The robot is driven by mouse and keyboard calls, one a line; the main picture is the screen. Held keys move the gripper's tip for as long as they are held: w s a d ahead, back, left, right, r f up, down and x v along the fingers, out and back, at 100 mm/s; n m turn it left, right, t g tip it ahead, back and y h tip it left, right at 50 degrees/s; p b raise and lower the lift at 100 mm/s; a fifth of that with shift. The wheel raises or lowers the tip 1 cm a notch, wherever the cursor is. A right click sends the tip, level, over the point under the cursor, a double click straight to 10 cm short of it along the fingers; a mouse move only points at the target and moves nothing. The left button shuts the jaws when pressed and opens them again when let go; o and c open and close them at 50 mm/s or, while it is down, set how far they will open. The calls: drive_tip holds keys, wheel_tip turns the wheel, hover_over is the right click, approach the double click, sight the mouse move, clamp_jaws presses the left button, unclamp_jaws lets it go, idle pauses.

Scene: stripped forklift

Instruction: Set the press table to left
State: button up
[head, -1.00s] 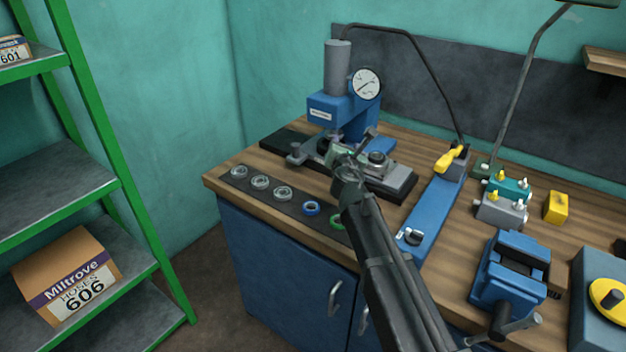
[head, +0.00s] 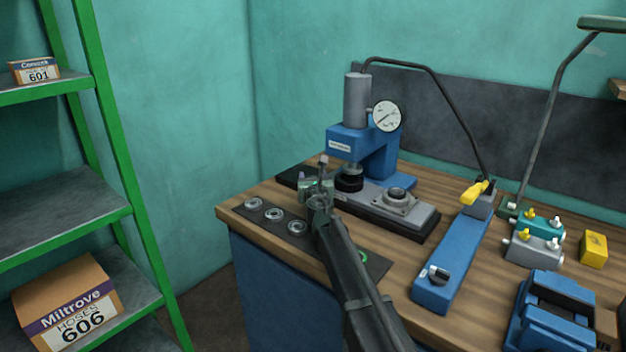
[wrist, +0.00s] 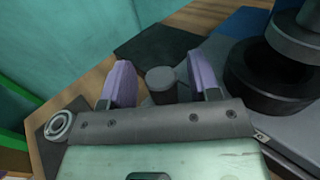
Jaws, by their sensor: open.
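The blue press (head: 375,160) with a gauge stands at the back left of the bench. Its grey press table (head: 365,205) lies on a dark base, with a square flanged fitting (head: 396,200) at its right part, clear of the ram. A black round piece (head: 349,180) sits below the ram; it also shows in the wrist view (wrist: 265,90). My gripper (head: 312,182) is at the table's left end. In the wrist view, my open purple fingers (wrist: 160,88) stand either side of a grey knob (wrist: 160,78). I cannot tell whether they touch it.
A dark strip with several metal rings (head: 273,214) lies along the bench's front edge, below my arm. A blue fixture with a yellow lever (head: 455,250) and a blue vise (head: 555,310) stand to the right. A green shelf (head: 85,220) is at the left.

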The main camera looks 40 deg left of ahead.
drive_tip(key=shift+w+a, duration=0.1)
drive_tip(key=shift+w, duration=0.05)
clamp_jaws()
